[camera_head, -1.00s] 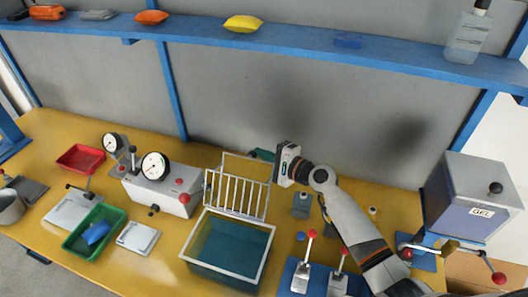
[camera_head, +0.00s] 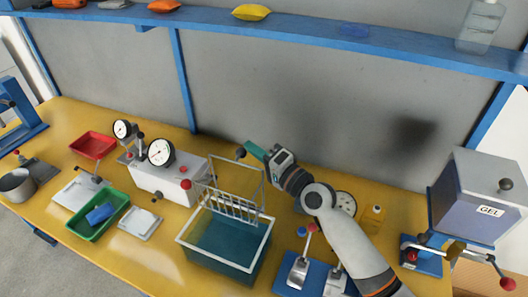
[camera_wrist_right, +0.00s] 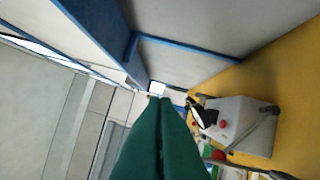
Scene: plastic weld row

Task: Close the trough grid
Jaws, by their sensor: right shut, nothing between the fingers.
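The trough (camera_head: 214,257) stands on the yellow bench with a pale rim and dark teal inside. Its pale barred grid (camera_head: 231,207) is raised at the trough's back edge, tilted over the back part of the opening. A thin pale frame rises behind the bars. The front of the trough is uncovered. My right gripper (camera_head: 251,147), with green fingers, is shut and empty. It is above and behind the grid, pointing left; I cannot tell whether it touches the frame. Its closed fingers (camera_wrist_right: 160,105) fill the lower middle of the right wrist view. My left gripper is not in view.
A grey gauge box (camera_head: 160,185) stands left of the trough, with a green tray (camera_head: 100,230) and red tray (camera_head: 92,146) beyond. A blue lever fixture (camera_head: 290,280) is right of the trough. A gel box (camera_head: 478,195) stands far right. A blue shelf (camera_head: 300,36) runs above.

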